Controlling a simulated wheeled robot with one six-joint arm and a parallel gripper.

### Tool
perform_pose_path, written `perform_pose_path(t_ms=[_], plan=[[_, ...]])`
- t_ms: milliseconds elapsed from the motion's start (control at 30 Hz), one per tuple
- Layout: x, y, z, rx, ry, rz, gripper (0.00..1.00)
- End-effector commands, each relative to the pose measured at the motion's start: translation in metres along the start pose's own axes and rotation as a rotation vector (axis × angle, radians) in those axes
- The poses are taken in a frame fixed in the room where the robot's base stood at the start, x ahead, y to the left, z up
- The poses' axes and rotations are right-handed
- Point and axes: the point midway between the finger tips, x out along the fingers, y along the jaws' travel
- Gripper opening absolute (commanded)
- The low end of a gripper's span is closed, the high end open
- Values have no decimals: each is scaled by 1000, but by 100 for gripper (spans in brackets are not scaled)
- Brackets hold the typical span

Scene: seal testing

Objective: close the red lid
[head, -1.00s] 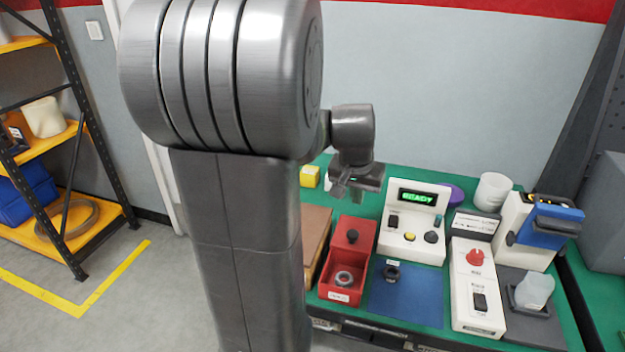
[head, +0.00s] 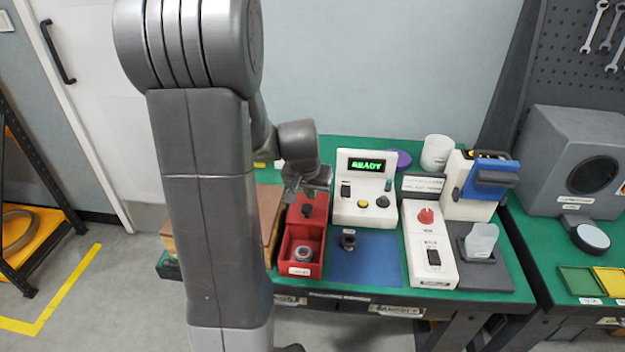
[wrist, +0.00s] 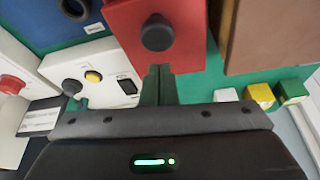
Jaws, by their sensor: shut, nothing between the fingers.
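The red box (head: 287,262) stands on the green bench, with a grey ring-shaped part (head: 303,254) visible in its uncovered front section. The red lid (head: 309,222) with its black knob (head: 307,211) lies at the rear of the box, off that front section. In the wrist view the lid (wrist: 187,52) and knob (wrist: 157,33) are straight ahead. My gripper (head: 290,197) is at the rear end of the lid. Its fingers (wrist: 160,72) are together and empty, close against the lid's rear edge; I cannot tell if they touch.
A white READY panel (head: 364,208) with buttons stands right of the lid. A blue mat (head: 375,262) holds a dark part (head: 348,240). A white switch box (head: 431,255) is farther right. A brown box (head: 268,210) is left of the red box. A yellow block (wrist: 260,95) lies behind.

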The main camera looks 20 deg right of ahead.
Motion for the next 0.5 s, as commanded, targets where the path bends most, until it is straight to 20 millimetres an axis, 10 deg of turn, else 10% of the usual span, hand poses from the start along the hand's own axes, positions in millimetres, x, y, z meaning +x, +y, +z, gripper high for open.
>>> perform_pose_path(t_ms=[500], plan=[[-2, 0, 11, 0, 0, 0, 0]])
